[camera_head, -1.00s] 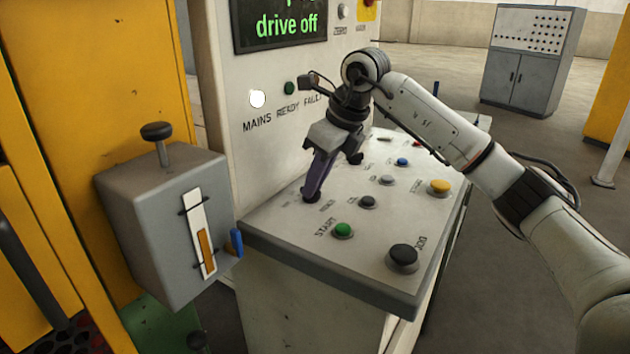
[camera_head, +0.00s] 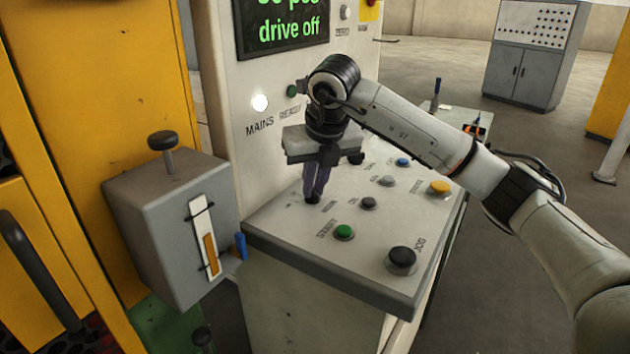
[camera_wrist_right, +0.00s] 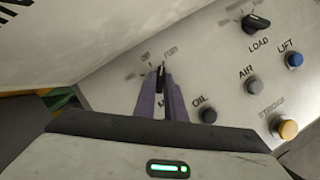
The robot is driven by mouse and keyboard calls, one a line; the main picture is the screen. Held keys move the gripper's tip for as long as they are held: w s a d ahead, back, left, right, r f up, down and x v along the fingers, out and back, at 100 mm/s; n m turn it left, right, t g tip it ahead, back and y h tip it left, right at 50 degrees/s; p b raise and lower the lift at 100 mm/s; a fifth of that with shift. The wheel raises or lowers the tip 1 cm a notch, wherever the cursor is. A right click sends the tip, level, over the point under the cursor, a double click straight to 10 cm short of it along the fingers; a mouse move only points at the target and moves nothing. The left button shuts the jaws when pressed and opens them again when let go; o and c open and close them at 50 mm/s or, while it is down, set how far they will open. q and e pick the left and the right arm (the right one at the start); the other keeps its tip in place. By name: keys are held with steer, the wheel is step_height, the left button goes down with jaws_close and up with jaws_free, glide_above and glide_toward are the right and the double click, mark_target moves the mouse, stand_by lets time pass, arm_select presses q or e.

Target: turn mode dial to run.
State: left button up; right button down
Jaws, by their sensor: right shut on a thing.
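The mode dial (camera_head: 311,201) is a small black knob near the left edge of the sloping control desk (camera_head: 285,225). My right gripper (camera_head: 314,188) points down at it with its purple fingers closed on it and hides most of it. In the right wrist view the dial's dark top (camera_wrist_right: 160,72) shows between the two fingertips (camera_wrist_right: 161,85), with small lettering around it, partly legible as "RUN" at the upper right. Where the dial's pointer stands is hard to tell. My left gripper is out of view.
Close by are a green start button (camera_head: 344,232), a black jog button (camera_head: 402,258), a yellow button (camera_head: 439,188) and the black load knob (camera_wrist_right: 257,23). A screen (camera_head: 283,22) reads "drive off" and the mains lamp (camera_head: 260,103) is lit white. A grey lever box (camera_head: 165,230) stands left.

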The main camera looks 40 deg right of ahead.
steer(key=shift+m+h, duration=0.3)
steer(key=shift+m, duration=0.3)
steer(key=c, duration=1.8)
jaws_free()
steer(key=v, duration=1)
steer(key=shift+a+r, duration=0.1)
steer(key=shift+r, duration=0.1)
